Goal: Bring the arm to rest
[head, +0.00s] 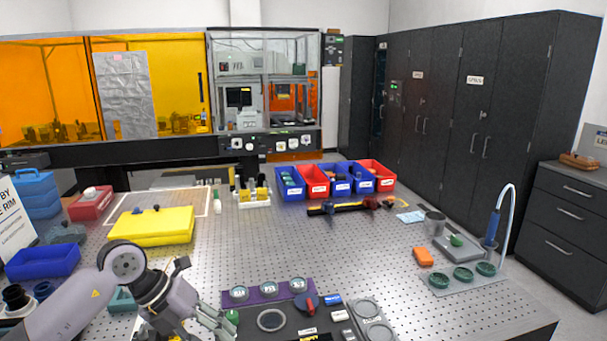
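My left arm (80,300) comes in from the lower left, over the perforated metal table (340,250). My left gripper (218,322) is low in the picture, near the left edge of a dark panel (300,325). A small green thing (232,317) shows beside its fingertips. I cannot tell whether the fingers touch it or whether they are open. My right gripper is not in view.
A yellow case (152,227) and a blue bin (42,262) stand near the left arm. Several round discs lie on a purple strip (268,291). Red and blue bins (314,187) line the back. A hooked tap (506,205) stands at right. The table's middle is clear.

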